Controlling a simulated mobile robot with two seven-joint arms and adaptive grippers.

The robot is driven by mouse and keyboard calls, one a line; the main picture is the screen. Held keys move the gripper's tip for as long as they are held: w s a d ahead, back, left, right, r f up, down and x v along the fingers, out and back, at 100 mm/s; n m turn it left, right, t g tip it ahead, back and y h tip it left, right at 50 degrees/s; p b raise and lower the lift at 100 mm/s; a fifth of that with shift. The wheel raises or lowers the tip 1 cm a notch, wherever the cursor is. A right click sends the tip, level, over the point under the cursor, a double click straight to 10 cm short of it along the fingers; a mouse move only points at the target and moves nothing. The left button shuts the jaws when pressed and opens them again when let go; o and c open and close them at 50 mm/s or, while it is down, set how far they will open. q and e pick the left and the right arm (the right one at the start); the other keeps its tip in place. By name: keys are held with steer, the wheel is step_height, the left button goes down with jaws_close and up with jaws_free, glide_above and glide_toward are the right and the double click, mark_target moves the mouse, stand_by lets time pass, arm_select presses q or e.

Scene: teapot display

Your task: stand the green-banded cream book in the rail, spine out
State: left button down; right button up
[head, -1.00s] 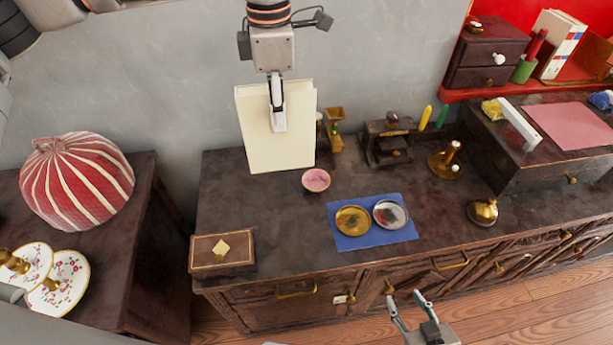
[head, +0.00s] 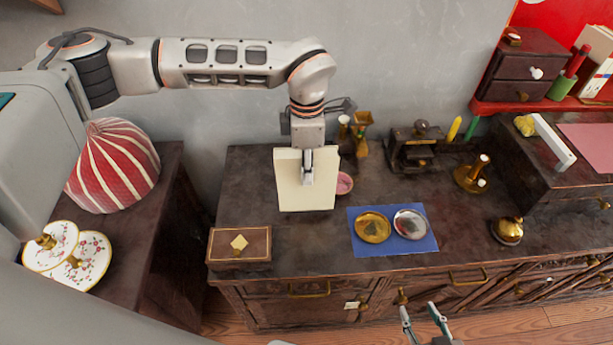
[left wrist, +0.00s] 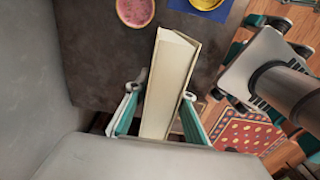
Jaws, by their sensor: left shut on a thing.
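A cream book (head: 292,196) is held by my left gripper (head: 307,182), whose fingers close on it from above, over the back left of the dark cabinet. Its broad plain face is toward the head camera. No green band shows. In the left wrist view the book (left wrist: 172,85) stands between the teal-padded fingers (left wrist: 160,108). My right gripper (head: 420,311) is open and empty, low in front of the cabinet. White books with red and blue marks (head: 598,72) lean on the red shelf at the upper right. I cannot tell which part is the rail.
A pink dish (head: 344,183) sits just behind the book's right edge. A blue mat (head: 392,246) holds two round dishes. A lidded box (head: 225,252) is at the front left. Brass scales and a dark press (head: 413,150) stand at the back. The front left top has free room.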

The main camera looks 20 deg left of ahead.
arm_select(q)
steer(key=shift+f, duration=1.7)
steer(key=c, duration=1.7)
jaws_free()
